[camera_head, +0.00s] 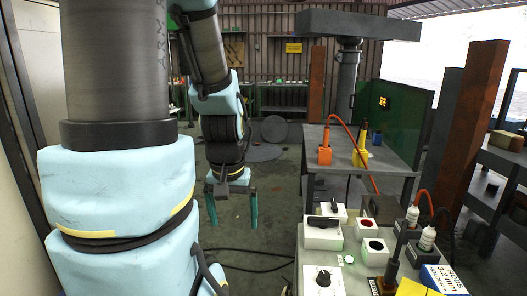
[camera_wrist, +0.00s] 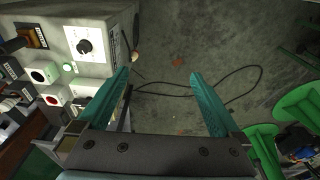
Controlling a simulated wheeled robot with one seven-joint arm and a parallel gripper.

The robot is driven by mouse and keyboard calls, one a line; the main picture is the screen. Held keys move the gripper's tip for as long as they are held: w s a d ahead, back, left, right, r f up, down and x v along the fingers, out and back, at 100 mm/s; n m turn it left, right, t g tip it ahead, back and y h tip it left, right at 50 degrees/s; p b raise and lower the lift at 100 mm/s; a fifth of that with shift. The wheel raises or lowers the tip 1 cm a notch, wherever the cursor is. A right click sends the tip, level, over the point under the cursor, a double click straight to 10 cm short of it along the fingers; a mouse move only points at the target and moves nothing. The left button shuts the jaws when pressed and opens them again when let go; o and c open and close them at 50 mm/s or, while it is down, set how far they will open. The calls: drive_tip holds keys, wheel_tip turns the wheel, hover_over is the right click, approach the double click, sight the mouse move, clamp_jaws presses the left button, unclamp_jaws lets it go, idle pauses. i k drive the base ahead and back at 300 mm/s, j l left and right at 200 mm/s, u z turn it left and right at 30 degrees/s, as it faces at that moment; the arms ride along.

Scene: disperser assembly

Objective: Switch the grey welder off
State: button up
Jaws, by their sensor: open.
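The grey welder (camera_head: 310,262) stands at the lower right of the head view, and its grey body (camera_wrist: 150,12) fills the upper left of the wrist view. A white panel with a black rotary knob (camera_head: 323,278) is on it; the knob also shows in the wrist view (camera_wrist: 85,46). A small green lamp (camera_head: 348,259) is beside the panel and also shows in the wrist view (camera_wrist: 68,68). My gripper (camera_head: 234,222) hangs with its teal fingers pointing down, left of the welder and apart from it. The fingers (camera_wrist: 160,75) are apart with nothing between them.
White boxes with a red button (camera_head: 367,222) and a black button (camera_head: 375,245) sit right of the knob. White bottles (camera_head: 427,239) stand further right. A metal table (camera_head: 385,165) with an orange tool (camera_head: 325,155) is behind. Black cables (camera_head: 245,252) lie on the open floor.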

sight(322, 223)
drive_tip(key=i+j+z, duration=0.2)
drive_tip(key=z, duration=0.15)
drive_tip(key=i+j+z, duration=0.5)
drive_tip(key=j+z, duration=0.25)
drive_tip(key=i+j+z, duration=0.45)
drive_tip(key=j+z, duration=0.15)
drive_tip(key=z, duration=0.15)
drive_tip(key=i+j+z, duration=0.15)
drive_tip(key=j+z, duration=0.2)
drive_tip(key=i+j+z, duration=0.1)
drive_tip(key=j+z, duration=0.25)
drive_tip(key=j, duration=0.15)
drive_tip(key=i+j+z, duration=0.15)
drive_tip(key=j+z, duration=0.2)
drive_tip(key=i+j+z, duration=0.1)
drive_tip(key=j+z, duration=0.25)
drive_tip(key=k+u, duration=0.2)
drive_tip(key=u, duration=0.25)
drive_tip(key=k+u, duration=0.15)
drive_tip(key=u, duration=0.85)
